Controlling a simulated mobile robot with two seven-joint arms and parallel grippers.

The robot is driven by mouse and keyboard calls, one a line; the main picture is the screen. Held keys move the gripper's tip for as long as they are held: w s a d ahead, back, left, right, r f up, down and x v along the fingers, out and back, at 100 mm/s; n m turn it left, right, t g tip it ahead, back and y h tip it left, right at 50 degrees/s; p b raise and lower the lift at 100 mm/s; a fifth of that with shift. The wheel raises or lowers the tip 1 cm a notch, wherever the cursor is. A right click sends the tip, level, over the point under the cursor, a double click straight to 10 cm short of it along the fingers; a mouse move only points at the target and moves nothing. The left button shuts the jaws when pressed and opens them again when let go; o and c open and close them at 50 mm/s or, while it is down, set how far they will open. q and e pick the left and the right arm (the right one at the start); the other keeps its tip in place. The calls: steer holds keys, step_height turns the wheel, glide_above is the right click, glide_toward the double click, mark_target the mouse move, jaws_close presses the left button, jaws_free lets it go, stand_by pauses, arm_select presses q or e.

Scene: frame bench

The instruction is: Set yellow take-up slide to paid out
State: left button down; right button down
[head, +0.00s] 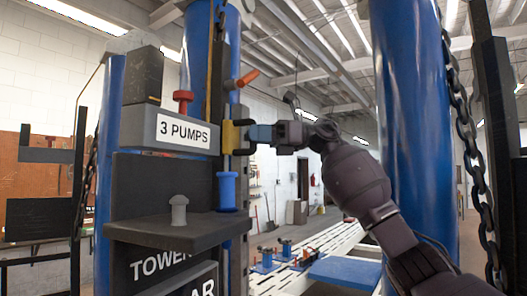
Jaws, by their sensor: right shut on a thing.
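The yellow take-up slide (237,136) sits on a vertical rod at the right side of the grey box labelled "3 PUMPS" (182,132). My right gripper (262,134) reaches in from the right and is shut on the slide; its fingers meet the slide's right side. A blue cylinder (227,190) stands on the same line below the slide, with a gap between them. An orange-red lever (243,79) sticks out above the slide. My left gripper is not in view. Any marking for the slide's positions cannot be made out.
A red knob (183,101) tops the grey box. A grey knob (179,210) stands on a dark shelf (175,232) below. A thick blue post (412,130) and a hanging chain (467,150) stand close to my right arm.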

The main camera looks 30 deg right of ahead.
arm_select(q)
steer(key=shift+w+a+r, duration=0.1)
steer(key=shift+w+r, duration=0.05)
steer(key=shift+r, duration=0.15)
arm_select(e)
steer(key=shift+s+d+r, duration=0.1)
steer(key=shift+r, duration=2.1)
steer(key=c, duration=1.1)
jaws_free()
steer(key=shift+r, duration=0.1)
steer(key=shift+o, duration=0.2)
arm_select(q)
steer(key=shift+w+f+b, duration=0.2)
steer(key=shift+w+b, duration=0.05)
steer(key=shift+b, duration=0.25)
arm_select(e)
steer(key=v, duration=1)
steer(key=shift+s+d, duration=0.15)
steer(key=shift+d, duration=0.2)
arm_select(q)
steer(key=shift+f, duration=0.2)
